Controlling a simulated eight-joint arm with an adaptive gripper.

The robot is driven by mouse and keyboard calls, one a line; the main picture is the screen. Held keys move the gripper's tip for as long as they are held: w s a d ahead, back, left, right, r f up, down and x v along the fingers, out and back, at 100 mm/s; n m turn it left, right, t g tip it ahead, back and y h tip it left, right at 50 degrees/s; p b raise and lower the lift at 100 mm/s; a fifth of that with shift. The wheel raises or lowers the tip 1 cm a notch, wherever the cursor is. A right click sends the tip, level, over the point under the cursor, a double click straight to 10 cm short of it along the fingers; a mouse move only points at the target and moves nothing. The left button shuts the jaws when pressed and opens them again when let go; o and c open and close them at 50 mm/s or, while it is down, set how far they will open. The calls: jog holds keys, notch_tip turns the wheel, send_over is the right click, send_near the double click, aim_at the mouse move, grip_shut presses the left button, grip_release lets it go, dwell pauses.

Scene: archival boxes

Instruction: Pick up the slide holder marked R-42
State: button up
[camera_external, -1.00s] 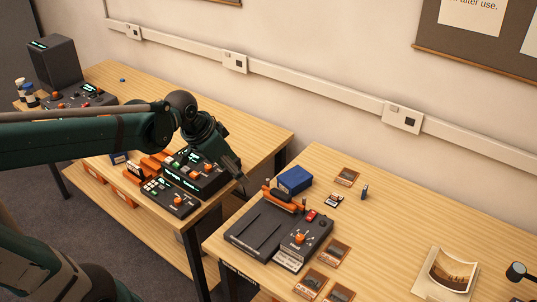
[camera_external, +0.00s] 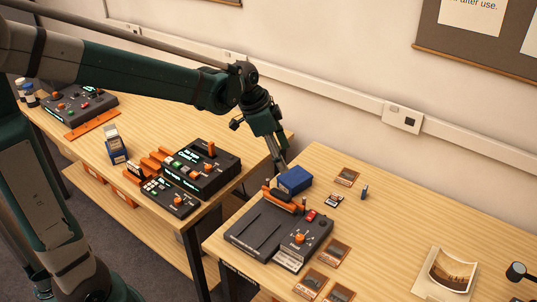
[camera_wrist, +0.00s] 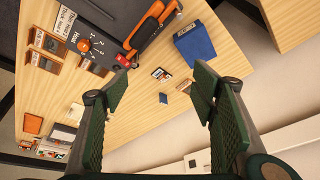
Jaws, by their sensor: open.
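No marking R-42 is legible in either view. A small light slide holder (camera_external: 334,200) with dark and orange marks lies flat on the right table, right of the blue box; it also shows in the wrist view (camera_wrist: 161,73). A small blue piece (camera_external: 364,192) is right of it, and in the wrist view (camera_wrist: 184,86) it lies close beside the holder. My gripper (camera_external: 281,166) is above the right table's left side, near the blue box. In the wrist view my gripper (camera_wrist: 160,90) is open and empty, with both small pieces seen between its fingers, apart from them.
A blue box (camera_external: 295,180) stands behind a dark device (camera_external: 262,226) with an orange handle and knob. A photo print (camera_external: 450,272) lies at right. Open wood separates it from the small pieces. A gap divides the tables.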

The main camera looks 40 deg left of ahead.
jog(key=w+d+f+m+g+h+p, duration=0.1)
jog(key=w+d+f+m, duration=0.1)
jog(key=w, duration=0.2)
jog(key=w+d+f+m+p, duration=0.1)
jog(key=w+d+f, duration=0.1)
jog(key=w+d, duration=0.15)
jog(key=m+g+p, duration=0.2)
jog(key=m+p, duration=0.1)
jog(key=m, duration=0.2)
send_near(336, 195)
jog(key=shift+f+h, duration=0.4)
jog(key=shift+f, duration=0.15)
jog(key=shift+x, duration=1.3)
jog(key=shift+b+x, duration=0.4)
jog(key=shift+x, duration=2.25)
jog(key=shift+a, duration=0.15)
jog(key=c, duration=1.4)
